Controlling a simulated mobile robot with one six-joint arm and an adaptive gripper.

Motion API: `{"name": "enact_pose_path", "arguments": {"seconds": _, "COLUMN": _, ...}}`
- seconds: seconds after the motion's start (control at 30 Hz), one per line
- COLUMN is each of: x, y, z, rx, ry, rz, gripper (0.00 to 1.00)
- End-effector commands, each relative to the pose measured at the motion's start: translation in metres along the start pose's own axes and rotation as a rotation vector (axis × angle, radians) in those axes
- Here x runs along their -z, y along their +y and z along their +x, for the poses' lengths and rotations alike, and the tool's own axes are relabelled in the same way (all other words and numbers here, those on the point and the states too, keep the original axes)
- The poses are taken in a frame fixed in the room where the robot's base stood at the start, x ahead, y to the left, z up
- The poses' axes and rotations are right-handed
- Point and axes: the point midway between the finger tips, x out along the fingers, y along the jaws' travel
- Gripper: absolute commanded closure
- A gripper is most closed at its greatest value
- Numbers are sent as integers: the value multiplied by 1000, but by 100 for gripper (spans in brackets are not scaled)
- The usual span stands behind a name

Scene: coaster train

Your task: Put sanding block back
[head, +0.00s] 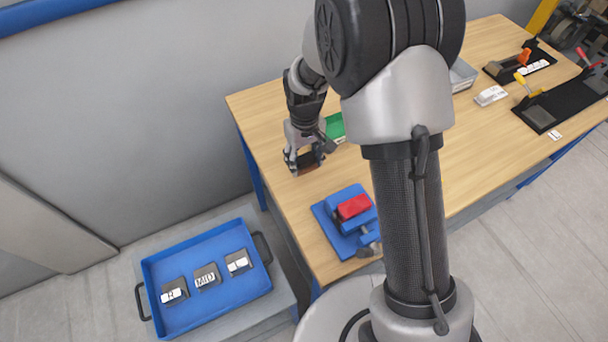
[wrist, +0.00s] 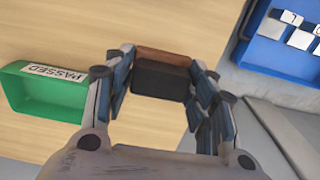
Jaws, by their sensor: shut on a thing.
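The sanding block (wrist: 162,74) is a dark block with a brown face along one long side. My gripper (wrist: 160,85) is shut on it, with a finger against each end in the wrist view. In the head view my gripper (head: 304,160) is low over the left part of the wooden table, and the sanding block (head: 309,163) shows brown and dark between its fingers. I cannot tell whether the block touches the table top.
A green tray (wrist: 30,106) labelled PASSED is beside my gripper. A blue vise (head: 340,225) holding a red piece stands near the table's front. A blue tray (head: 217,303) with three labelled blocks sits lower left. Bare wood (head: 262,115) lies left of my gripper.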

Motion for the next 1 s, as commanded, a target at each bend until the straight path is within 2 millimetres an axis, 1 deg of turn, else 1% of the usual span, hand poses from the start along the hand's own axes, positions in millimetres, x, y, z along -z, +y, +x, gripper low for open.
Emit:
{"name": "enact_pose_path", "arguments": {"seconds": 0.03, "x": -1, "y": 0, "z": 11, "rx": 0, "ry": -2, "rz": 0, "gripper": 75}}
{"name": "enact_pose_path", "arguments": {"seconds": 0.1, "x": 0, "y": 0, "z": 18, "rx": 0, "ry": -1, "rz": 0, "gripper": 75}}
{"name": "enact_pose_path", "arguments": {"seconds": 0.27, "x": 0, "y": 0, "z": 27, "rx": 0, "ry": 1, "rz": 0, "gripper": 75}}
{"name": "enact_pose_path", "arguments": {"seconds": 0.37, "x": 0, "y": 0, "z": 39, "rx": 0, "ry": -1, "rz": 0, "gripper": 75}}
{"name": "enact_pose_path", "arguments": {"seconds": 0.5, "x": 0, "y": 0, "z": 62, "rx": 0, "ry": -2, "rz": 0, "gripper": 75}}
{"name": "enact_pose_path", "arguments": {"seconds": 0.53, "x": 0, "y": 0, "z": 65, "rx": 0, "ry": -1, "rz": 0, "gripper": 75}}
{"name": "enact_pose_path", "arguments": {"seconds": 0.8, "x": 1, "y": 0, "z": 66, "rx": 0, "ry": 2, "rz": 0, "gripper": 75}}
{"name": "enact_pose_path", "arguments": {"seconds": 0.93, "x": 0, "y": 0, "z": 70, "rx": 0, "ry": 2, "rz": 0, "gripper": 75}}
{"name": "enact_pose_path", "arguments": {"seconds": 0.97, "x": 0, "y": 0, "z": 69, "rx": 0, "ry": 2, "rz": 0, "gripper": 48}}
{"name": "enact_pose_path", "arguments": {"seconds": 1.0, "x": 0, "y": 0, "z": 69, "rx": 0, "ry": 2, "rz": 0, "gripper": 45}}
